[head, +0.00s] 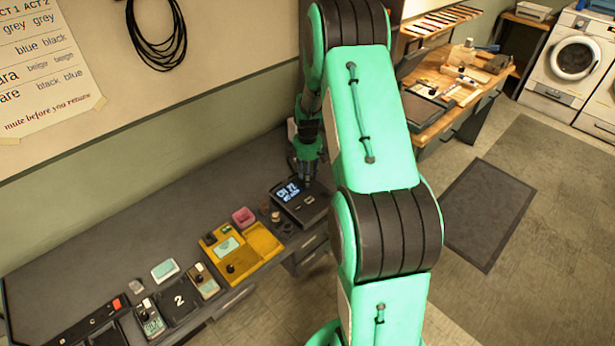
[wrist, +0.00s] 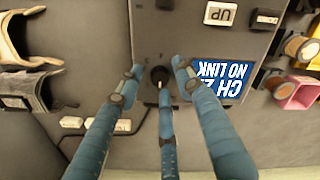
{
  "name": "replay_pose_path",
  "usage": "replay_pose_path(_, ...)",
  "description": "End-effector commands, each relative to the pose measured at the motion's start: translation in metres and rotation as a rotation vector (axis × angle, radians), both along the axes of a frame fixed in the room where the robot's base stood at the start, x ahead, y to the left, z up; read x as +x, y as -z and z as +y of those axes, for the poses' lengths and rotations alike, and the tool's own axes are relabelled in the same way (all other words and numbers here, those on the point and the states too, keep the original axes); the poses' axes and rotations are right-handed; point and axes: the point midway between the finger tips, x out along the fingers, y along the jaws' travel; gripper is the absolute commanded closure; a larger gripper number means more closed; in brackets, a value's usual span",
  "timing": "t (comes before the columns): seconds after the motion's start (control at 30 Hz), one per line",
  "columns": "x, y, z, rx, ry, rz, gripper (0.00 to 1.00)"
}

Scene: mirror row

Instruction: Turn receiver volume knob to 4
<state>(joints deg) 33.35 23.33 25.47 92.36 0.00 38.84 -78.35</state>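The receiver (wrist: 200,33) is a dark box with a lit blue screen (wrist: 222,76) reading "CH 2" or similar and "NO LINK", upside down in the wrist view. In the head view the receiver (head: 313,209) stands on the long grey counter, with my gripper (head: 306,172) over its far right part. A small round black knob (wrist: 159,74) is on its top face. My gripper (wrist: 158,70) has its blue fingers spread around this knob, with gaps visible on both sides.
Grey curved holders (wrist: 22,92) lie on the other side. A wooden workbench (head: 455,80) stands behind.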

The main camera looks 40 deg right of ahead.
Motion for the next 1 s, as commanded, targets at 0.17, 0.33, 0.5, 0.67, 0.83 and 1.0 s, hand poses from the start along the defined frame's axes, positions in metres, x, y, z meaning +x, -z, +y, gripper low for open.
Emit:
replay_pose_path(0.17,0.0000,-0.0001,0.0000,0.000,0.000,0.000,1.00)
replay_pose_path(0.33,-0.0001,-0.0001,0.0001,0.000,0.002,0.000,1.00)
replay_pose_path(0.5,-0.0001,-0.0005,0.0001,0.000,0.020,0.000,1.00)
replay_pose_path(0.67,-0.0001,-0.0010,0.0001,0.000,0.069,0.000,1.00)
replay_pose_path(0.83,-0.0006,-0.0011,0.0003,0.001,0.162,0.001,1.00)
replay_pose_path(1.0,-0.0004,-0.0017,0.0002,0.001,0.293,0.001,1.00)
